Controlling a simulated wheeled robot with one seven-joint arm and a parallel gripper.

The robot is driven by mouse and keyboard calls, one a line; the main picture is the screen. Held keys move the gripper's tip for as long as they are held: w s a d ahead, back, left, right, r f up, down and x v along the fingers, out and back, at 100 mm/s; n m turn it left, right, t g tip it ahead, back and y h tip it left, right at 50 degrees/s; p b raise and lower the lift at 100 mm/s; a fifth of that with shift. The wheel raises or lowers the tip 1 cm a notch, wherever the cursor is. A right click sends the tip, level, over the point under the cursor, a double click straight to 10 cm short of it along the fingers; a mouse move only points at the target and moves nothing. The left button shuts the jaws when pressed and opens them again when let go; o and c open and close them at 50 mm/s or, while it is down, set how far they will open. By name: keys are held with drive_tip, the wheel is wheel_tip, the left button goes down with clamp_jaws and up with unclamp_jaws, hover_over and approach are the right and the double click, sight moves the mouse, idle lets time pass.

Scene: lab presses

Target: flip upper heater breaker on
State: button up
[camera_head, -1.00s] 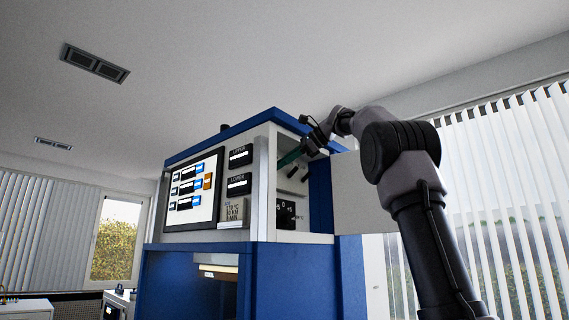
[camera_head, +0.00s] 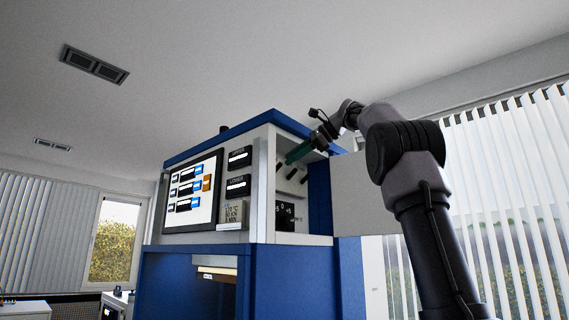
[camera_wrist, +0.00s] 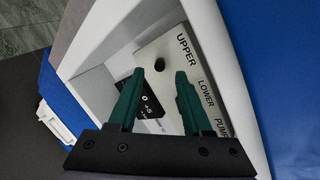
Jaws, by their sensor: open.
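The breaker panel is recessed in the side of the blue-and-white press. In the wrist view it carries the labels UPPER, LOWER and PUMP. A dark round knob end, the upper heater breaker (camera_wrist: 159,64), shows beside UPPER. My gripper (camera_wrist: 155,78) is open, with its two green fingers pointing at the panel. The upper breaker shows just beyond the gap between the fingertips, and nothing is held. The fingers hide the other switches there. In the head view my gripper (camera_head: 291,157) is at the recess, above several dark levers (camera_head: 292,173). I cannot tell the breaker's position.
The recess's white frame and the blue press body (camera_head: 290,275) surround the panel closely. A black dial box (camera_head: 285,215) sits low in the recess. An open grey door panel (camera_head: 358,195) stands to the right, below my wrist.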

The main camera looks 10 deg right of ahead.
drive_tip(key=v, duration=0.6)
drive_tip(key=shift+s+d, duration=0.15)
drive_tip(key=shift+d, duration=0.05)
drive_tip(key=s+f+n+h, duration=0.2)
drive_tip(key=s+f+n, duration=0.2)
drive_tip(key=s+f, duration=0.4)
drive_tip(key=s+a+f+n+h, duration=0.1)
drive_tip(key=s+f+n+h, duration=0.2)
drive_tip(key=f, duration=1.9)
drive_tip(key=s+f+n+g+h, duration=0.1)
drive_tip(key=s+f+n, duration=0.4)
drive_tip(key=s+f, duration=0.7)
wheel_tip(320, 180, down, 4)
drive_tip(key=shift+s+a+r+h, duration=0.1)
drive_tip(key=shift+s+a+h, duration=0.25)
drive_tip(key=shift+h, duration=0.55)
